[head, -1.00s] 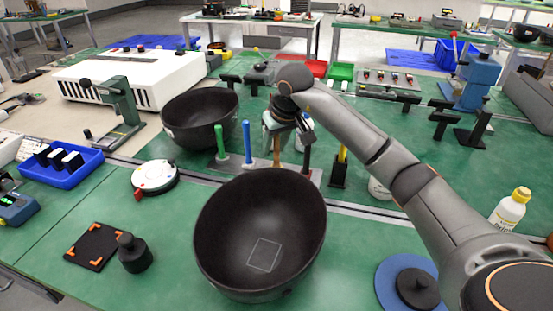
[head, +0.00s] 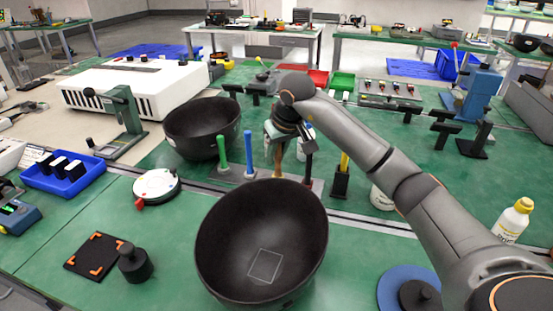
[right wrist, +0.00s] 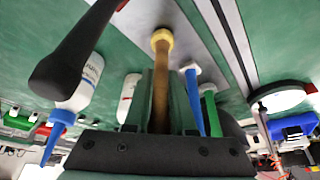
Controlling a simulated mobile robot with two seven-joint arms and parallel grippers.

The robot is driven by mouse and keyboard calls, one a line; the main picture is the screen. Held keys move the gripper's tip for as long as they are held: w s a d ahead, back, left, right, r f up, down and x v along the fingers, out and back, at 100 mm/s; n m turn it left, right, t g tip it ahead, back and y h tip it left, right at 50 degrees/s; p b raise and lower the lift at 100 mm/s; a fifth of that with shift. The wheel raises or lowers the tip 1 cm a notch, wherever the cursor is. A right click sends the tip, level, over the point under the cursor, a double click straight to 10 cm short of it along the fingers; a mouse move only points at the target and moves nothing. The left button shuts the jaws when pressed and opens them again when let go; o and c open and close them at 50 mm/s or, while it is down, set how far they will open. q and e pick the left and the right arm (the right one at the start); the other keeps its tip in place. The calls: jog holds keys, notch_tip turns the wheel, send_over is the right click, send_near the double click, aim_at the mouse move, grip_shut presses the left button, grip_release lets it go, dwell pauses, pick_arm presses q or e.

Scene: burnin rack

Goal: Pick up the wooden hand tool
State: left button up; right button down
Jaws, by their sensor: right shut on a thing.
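The wooden hand tool (head: 278,157) is a brown stick, standing upright in the row of tools behind the front black bowl. In the right wrist view the tool (right wrist: 160,82) has a yellow collar at its far end, close to the grey strip. My right gripper (head: 277,137) comes down on it from above. In the right wrist view the gripper (right wrist: 160,105) has its fingers on both sides of the wooden shaft, shut on it. I cannot tell whether the tool's end is clear of the rack. My left gripper is not in view.
A green handle (head: 222,153) and a blue handle (head: 249,154) stand left of the tool; a dark handle (head: 307,167) stands close on its right. A large black bowl (head: 262,240) is in front, another (head: 201,128) behind left. A white bottle (right wrist: 82,85) shows in the right wrist view.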

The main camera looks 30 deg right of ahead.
jog(key=shift+r, duration=0.45)
notch_tip(320, 180, up, 2)
jog(key=shift+r+p, duration=0.25)
jog(key=shift+p, duration=0.05)
jog(key=s+a+r, duration=0.2)
jog(key=s+r, duration=0.2)
jog(key=s, duration=0.2)
jog(key=s+a+r, duration=0.2)
jog(key=s+r, duration=0.3)
jog(key=s, duration=0.2)
jog(key=shift+s+a+p, duration=0.15)
jog(key=shift+a+p, duration=0.1)
jog(key=shift+p, duration=0.05)
jog(key=shift+d+r, duration=0.1)
jog(key=shift+r, duration=0.05)
